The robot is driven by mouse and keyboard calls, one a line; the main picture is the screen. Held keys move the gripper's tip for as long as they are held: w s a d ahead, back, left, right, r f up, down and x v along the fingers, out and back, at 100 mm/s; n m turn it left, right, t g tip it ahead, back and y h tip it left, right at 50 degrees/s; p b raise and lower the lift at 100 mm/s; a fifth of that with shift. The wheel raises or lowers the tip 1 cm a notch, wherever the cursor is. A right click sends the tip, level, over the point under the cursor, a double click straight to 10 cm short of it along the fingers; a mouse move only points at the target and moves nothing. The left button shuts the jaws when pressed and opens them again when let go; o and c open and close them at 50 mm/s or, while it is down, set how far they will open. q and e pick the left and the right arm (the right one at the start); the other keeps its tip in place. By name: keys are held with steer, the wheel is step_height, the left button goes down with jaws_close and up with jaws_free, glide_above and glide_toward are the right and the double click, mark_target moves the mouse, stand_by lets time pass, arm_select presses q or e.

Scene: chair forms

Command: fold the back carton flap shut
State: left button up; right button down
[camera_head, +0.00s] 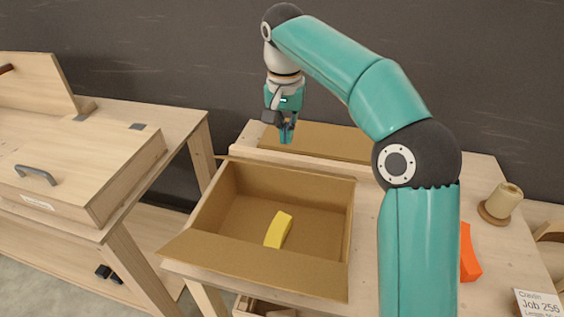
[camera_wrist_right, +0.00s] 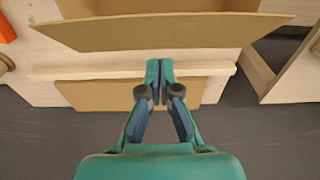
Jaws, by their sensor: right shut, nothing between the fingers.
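The open brown carton (camera_head: 203,205) stands on the wooden table with a yellow block (camera_head: 279,230) inside. Its front flap (camera_head: 255,265) splays outward toward me. At its back edge, the wrist view shows a broad brown cardboard face (camera_wrist_right: 160,35), wider at its top; I cannot tell whether it is the back flap or the back wall. My right gripper (camera_head: 287,137) is shut and empty, pointing down behind the carton. In the wrist view its fingertips (camera_wrist_right: 159,70) lie over a pale wooden strip; contact cannot be told. My left gripper is not in view.
A pale wooden strip (camera_head: 300,164) runs behind the carton, with a flat brown panel (camera_head: 330,141) beyond it. A spool (camera_head: 501,201), an orange object (camera_head: 469,255) and a job card (camera_head: 538,302) are on the right. A wooden bench (camera_head: 172,118) stands left; a dark wall behind.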

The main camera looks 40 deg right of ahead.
mark_target(285, 168)
steer(key=f, duration=0.1)
steer(key=s+f, duration=0.1)
steer(key=a+f+b, duration=0.1)
steer(key=shift+s+f, duration=0.15)
steer(key=shift+f, duration=0.15)
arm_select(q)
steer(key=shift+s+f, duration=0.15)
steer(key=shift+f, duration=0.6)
arm_select(e)
steer(key=shift+s+a+f, duration=0.3)
steer(key=shift+s+f, duration=0.05)
steer(key=shift+f, duration=0.2)
